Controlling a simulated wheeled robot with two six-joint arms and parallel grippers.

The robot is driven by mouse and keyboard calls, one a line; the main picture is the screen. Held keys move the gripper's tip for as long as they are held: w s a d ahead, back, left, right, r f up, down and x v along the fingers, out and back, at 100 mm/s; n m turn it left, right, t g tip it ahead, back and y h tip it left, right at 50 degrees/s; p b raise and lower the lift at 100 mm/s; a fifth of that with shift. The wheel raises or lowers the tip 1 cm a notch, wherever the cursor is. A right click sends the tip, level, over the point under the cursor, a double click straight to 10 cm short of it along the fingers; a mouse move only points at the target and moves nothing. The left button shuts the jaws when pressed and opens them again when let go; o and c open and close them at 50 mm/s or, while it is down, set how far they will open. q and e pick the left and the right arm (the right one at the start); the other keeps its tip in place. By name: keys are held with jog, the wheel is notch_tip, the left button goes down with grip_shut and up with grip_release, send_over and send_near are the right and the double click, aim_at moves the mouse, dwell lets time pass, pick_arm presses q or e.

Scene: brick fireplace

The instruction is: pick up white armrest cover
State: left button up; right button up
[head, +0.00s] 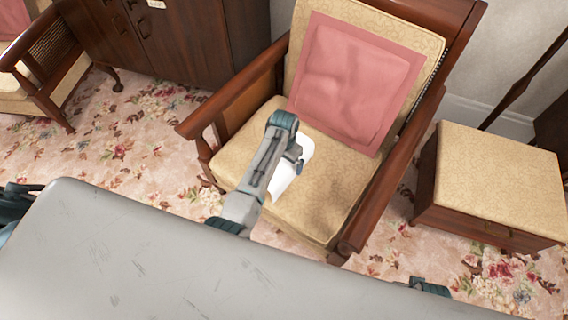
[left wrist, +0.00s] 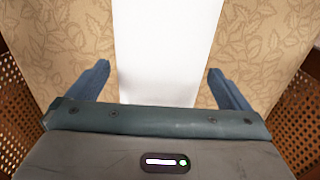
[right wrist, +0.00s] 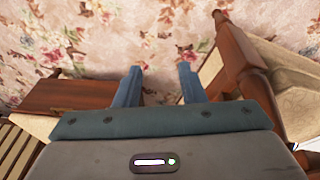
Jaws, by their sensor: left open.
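The white armrest cover (head: 293,172) lies on the yellow patterned seat of the wooden armchair, partly hidden behind my left arm in the head view. In the left wrist view the white cover (left wrist: 166,50) runs as a flat strip between the two fingers. My left gripper (left wrist: 158,82) is open, with a finger to each side of the strip and patterned fabric beyond both. I cannot tell whether the fingers touch the fabric. My right gripper (right wrist: 155,82) is open and empty over the floral carpet, with no cover between its fingers.
A pink cushion (head: 356,82) leans on the chair's backrest. Wooden armrests (head: 398,165) flank the seat (head: 316,200). A footstool (head: 495,180) stands to the right, a dark cabinet (head: 180,50) behind to the left. Floral carpet (head: 120,150) is bare left of the chair.

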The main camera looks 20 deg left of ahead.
pick_arm(q)
jog(key=shift+f, duration=0.8)
jog(key=c, duration=0.9)
pick_arm(e)
jog(key=shift+w+r, duration=0.1)
jog(key=shift+r, duration=0.35)
pick_arm(q)
jog(key=shift+r, duration=0.15)
